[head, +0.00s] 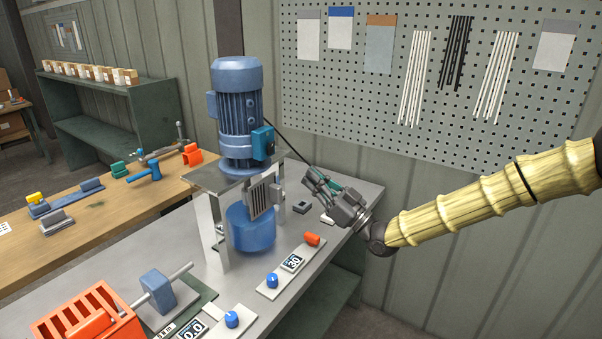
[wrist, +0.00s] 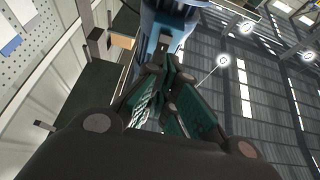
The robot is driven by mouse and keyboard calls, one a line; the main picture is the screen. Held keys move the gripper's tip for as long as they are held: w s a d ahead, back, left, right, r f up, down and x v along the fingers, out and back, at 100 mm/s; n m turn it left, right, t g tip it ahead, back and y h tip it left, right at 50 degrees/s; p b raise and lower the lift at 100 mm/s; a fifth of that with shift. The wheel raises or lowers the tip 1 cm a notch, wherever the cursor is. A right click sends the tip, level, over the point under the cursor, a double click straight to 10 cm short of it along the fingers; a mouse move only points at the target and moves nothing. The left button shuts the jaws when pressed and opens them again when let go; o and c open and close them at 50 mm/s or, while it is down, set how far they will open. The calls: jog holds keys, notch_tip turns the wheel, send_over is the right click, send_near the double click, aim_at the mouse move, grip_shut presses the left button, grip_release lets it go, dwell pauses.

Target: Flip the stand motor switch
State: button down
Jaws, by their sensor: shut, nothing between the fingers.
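The blue motor (head: 238,110) stands upright on a metal stand (head: 214,179), with a blue box (head: 263,142) on its right side. Which part is its switch I cannot tell; a small dark grey block (head: 302,208) lies on the bench right of the stand. My gripper (head: 315,180) is shut and empty, right of the stand and above the bench, its fingers pointing up and left towards the motor, apart from it. In the wrist view my gripper's fingers (wrist: 166,75) are together, with blue motor parts (wrist: 172,22) beyond them.
A control strip (head: 272,289) with a blue knob, display and orange part lies at the bench front. An orange crate (head: 50,327) stands at the near left. A pegboard wall (head: 440,85) stands behind.

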jog(key=shift+s+d+f+b, duration=0.3)
jog(key=shift+s+d+f, duration=0.25)
jog(key=shift+f, duration=0.25)
jog(key=shift+d, duration=0.1)
